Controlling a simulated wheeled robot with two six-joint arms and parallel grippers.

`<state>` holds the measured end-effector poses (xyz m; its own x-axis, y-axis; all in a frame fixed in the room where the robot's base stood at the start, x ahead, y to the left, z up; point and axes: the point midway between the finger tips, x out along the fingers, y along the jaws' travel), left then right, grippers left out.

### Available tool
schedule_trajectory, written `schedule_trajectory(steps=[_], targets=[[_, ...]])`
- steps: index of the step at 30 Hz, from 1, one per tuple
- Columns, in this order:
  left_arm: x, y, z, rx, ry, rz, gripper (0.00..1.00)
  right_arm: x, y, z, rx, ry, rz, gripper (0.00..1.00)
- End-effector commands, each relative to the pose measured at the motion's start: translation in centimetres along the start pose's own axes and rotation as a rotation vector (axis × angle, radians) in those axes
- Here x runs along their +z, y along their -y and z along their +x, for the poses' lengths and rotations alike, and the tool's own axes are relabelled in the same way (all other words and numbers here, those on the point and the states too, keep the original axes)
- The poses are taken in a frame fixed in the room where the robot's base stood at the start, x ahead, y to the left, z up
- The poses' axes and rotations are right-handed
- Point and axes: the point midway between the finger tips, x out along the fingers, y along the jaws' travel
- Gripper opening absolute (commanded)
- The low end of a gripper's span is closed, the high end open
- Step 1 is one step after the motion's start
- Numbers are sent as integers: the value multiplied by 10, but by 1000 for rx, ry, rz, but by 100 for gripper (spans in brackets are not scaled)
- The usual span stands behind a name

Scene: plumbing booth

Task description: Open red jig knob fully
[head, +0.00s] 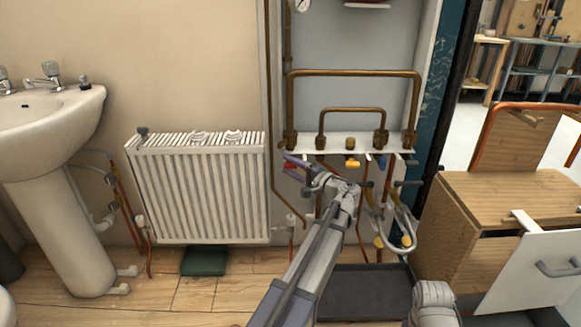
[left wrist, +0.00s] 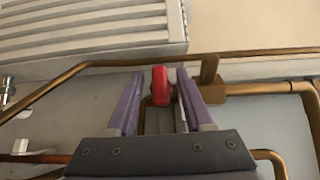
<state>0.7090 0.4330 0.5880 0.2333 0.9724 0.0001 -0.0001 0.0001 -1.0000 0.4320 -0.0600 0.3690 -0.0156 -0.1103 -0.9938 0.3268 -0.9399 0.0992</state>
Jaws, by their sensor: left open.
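The red knob (left wrist: 160,86) shows in the left wrist view between the two purple fingers of my left gripper (left wrist: 159,98). The fingers stand apart on either side of it, with a visible gap on each side. In the head view my left gripper (head: 288,166) reaches to the left end of the pipe board (head: 335,143), below the copper pipes. My right gripper is not in view.
A yellow knob (head: 351,162) and a blue knob (head: 382,162) sit to the right under the board. A white radiator (head: 200,190) stands close on the left. A wooden cabinet (head: 465,215) is at right, and a dark tray (head: 365,290) lies on the floor.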

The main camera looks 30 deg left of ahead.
Motion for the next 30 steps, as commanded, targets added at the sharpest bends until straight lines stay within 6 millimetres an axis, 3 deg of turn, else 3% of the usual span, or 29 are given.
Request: schedule_trajectory(steps=[2,14,24,30], targets=[[0,0,0,0,0,0,46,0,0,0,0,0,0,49],[0,0,0,0,0,0,1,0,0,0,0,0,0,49],[0,0,0,4,0,-3,0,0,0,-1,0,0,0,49],[0,4,-1,43,0,-41,0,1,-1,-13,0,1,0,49]])
